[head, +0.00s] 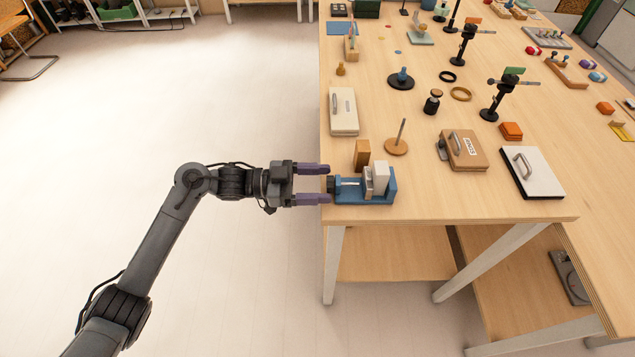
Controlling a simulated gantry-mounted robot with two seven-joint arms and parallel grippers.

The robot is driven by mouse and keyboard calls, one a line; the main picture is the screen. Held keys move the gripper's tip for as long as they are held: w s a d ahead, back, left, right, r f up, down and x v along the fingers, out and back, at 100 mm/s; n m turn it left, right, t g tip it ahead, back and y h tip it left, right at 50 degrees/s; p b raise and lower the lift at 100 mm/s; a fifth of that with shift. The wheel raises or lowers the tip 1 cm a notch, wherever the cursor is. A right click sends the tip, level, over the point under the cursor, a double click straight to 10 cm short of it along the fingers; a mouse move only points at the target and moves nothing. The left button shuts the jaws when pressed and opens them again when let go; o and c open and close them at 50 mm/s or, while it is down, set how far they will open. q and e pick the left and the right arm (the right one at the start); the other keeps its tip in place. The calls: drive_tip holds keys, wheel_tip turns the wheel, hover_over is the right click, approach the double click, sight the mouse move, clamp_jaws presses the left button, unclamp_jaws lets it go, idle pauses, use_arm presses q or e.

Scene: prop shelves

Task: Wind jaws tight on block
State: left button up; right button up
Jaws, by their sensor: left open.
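A small blue vise (352,196) sits at the front left corner of the wooden table. Its light grey jaw (381,176) stands upright near its right end, and a screw runs to a dark knob (331,184) at its left end, by the table edge. A tan wooden block (362,153) stands upright at the back of the vise; I cannot tell whether it is between the jaws. My left gripper (328,184) is open, with its two purple fingers pointing right, one to each side of the knob. I cannot tell whether they touch it. My right gripper is not in view.
Behind the vise are a cream handled box (344,112) and a wooden disc with a peg (396,146). A wooden handled box (463,150) and a white handled panel (532,172) lie to the right. The table front (450,202) is clear.

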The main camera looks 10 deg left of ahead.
use_arm(q)
drive_tip(key=c, duration=1)
drive_tip(key=m+b, duration=0.2)
drive_tip(key=m, duration=0.3)
drive_tip(key=shift+m, duration=0.3)
drive_tip(key=shift+c, duration=0.2)
drive_tip(key=o, duration=1)
drive_tip(key=shift+o, duration=0.2)
